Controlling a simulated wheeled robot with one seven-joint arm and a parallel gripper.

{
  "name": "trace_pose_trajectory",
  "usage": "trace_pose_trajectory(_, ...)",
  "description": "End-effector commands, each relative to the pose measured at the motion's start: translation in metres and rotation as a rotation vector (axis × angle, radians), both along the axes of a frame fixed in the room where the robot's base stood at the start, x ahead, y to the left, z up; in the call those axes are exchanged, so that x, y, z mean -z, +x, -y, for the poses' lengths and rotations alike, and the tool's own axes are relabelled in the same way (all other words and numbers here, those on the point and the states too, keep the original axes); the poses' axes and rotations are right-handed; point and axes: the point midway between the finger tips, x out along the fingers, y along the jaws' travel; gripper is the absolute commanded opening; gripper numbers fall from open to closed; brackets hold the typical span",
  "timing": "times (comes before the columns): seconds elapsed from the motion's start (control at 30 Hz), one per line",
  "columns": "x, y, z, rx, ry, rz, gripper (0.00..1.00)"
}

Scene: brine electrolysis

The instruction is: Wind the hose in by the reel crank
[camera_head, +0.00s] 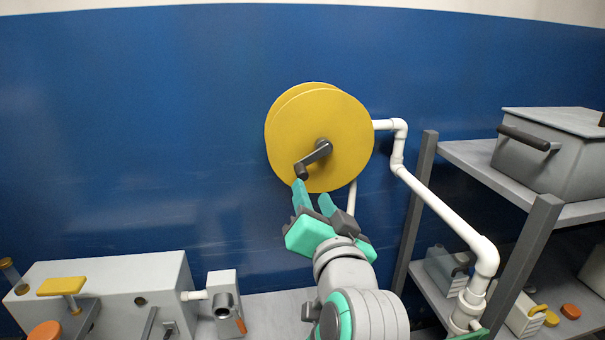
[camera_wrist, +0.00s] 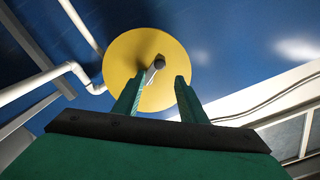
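The yellow hose reel (camera_head: 290,130) is mounted on the blue wall and also shows in the wrist view (camera_wrist: 120,60). Its dark crank (camera_head: 318,152) points down and left from the hub, with a knob at the end (camera_head: 301,171). My gripper (camera_head: 313,194), with green fingers, is just below the knob. In the wrist view (camera_wrist: 158,82) the two fingers are apart, and the crank end (camera_wrist: 155,66) shows in the gap between their tips. I cannot tell whether a finger touches it. No wound hose can be made out on the reel.
White pipe (camera_head: 440,210) runs from the reel down to the right. A grey shelf (camera_head: 475,160) with a lidded grey box (camera_head: 560,165) stands at right. A grey bench unit (camera_head: 110,285) with a yellow handle (camera_head: 61,286) is at lower left. The wall left of the reel is clear.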

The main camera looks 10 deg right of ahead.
Motion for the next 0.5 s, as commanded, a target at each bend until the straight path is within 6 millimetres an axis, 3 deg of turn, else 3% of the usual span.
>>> trace_pose_trajectory(0.1, 0.002, 0.001, 0.000, -0.001, -0.132, -0.005, 0.38)
trace_pose_trajectory(0.27, 0.002, 0.004, -0.001, -0.003, -0.197, -0.007, 0.38)
trace_pose_trajectory(0.5, 0.003, 0.034, -0.001, -0.005, -0.195, -0.008, 0.38)
